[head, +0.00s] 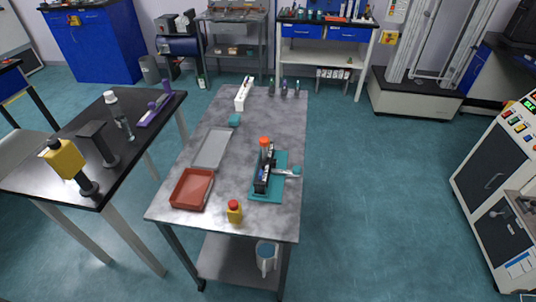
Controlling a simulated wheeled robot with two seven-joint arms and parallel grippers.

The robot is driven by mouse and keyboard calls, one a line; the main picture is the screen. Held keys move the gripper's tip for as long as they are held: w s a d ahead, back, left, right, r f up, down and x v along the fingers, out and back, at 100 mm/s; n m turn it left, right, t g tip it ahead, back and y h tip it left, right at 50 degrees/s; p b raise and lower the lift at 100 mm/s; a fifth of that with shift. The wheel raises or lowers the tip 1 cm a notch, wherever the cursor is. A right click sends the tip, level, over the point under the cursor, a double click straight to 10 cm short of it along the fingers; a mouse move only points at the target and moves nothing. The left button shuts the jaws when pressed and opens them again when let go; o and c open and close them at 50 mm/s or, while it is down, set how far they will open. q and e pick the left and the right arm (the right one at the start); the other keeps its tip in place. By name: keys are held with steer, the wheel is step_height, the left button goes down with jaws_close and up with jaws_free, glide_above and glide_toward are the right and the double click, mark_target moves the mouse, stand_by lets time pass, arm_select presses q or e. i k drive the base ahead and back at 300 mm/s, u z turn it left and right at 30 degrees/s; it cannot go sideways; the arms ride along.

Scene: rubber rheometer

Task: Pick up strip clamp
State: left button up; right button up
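I cannot tell for certain which thing is the strip clamp. A small black device (262,182) stands on a teal mat (279,160) at the right side of the grey metal table (226,218). An orange-topped part (264,142) rises at its back, and a light rod with a teal end (295,170) sticks out to its right. A purple holder (155,112) lies at the far end of the black table on the left. Neither of my grippers is in view.
On the grey table are a red tray (206,187), a flat grey tray (212,148), a yellow bottle with a red cap (235,213), a white strip-like block (243,94) and a teal piece (235,120). The black table (45,172) stands left. Floor to the right is clear.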

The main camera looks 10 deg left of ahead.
mark_target(264, 162)
steer(key=z, duration=1.7)
steer(key=i, duration=2.55)
steer(key=u, duration=2.85)
